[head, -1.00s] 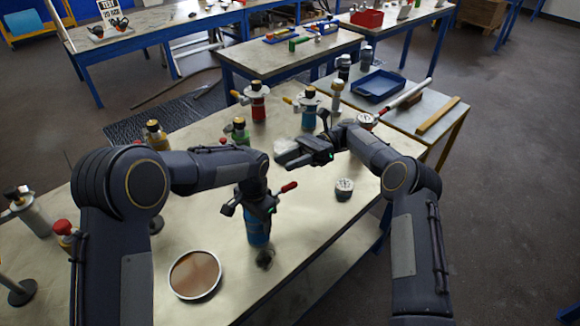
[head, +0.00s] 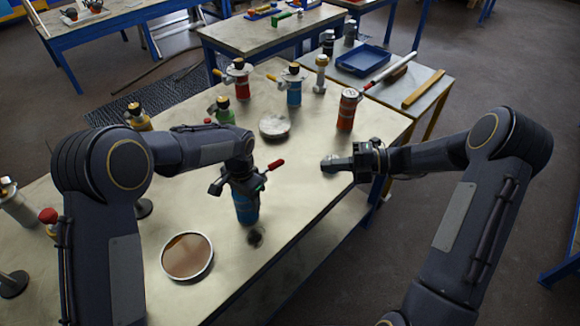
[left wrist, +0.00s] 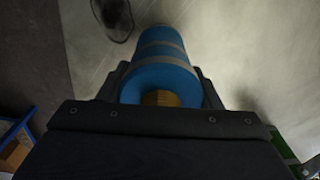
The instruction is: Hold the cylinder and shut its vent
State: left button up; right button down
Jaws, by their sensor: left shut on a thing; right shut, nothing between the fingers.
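The blue cylinder (head: 246,210) stands upright near the front of the table, below my left gripper (head: 240,185). My left gripper is shut on it near its top. In the left wrist view the blue cylinder (left wrist: 165,50) shows grey bands and a brass-coloured part between the fingers. A red-tipped lever (head: 275,165) sticks out to the right above the cylinder, beside my left gripper, which hides much of the top fittings. My right gripper (head: 341,163) is shut and empty at the table's right edge, clear of the lever, with its tips at or over a small round grey thing.
A round brown-topped dish (head: 187,256) lies left of the cylinder. Red (head: 241,80), blue (head: 294,90) and green (head: 224,112) vessels stand farther back. A grey disc (head: 274,127) and an orange can (head: 347,110) are also on the table. The table between them is partly clear.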

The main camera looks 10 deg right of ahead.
aim_at(283, 162)
jog(key=w+a+f+m, duration=0.1)
jog(key=a, duration=0.2)
jog(key=w+a+f, duration=0.1)
jog(key=w+a, duration=0.1)
jog(key=a, duration=0.1)
jog(key=w+a+f+m+t, duration=0.1)
jog(key=w+a, duration=0.1)
jog(key=a, duration=0.1)
jog(key=shift+a+f+m+h, duration=0.3)
jog(key=shift+a+f+h, duration=0.05)
jog(key=shift+f+h, duration=0.05)
jog(key=shift+w, duration=1.1)
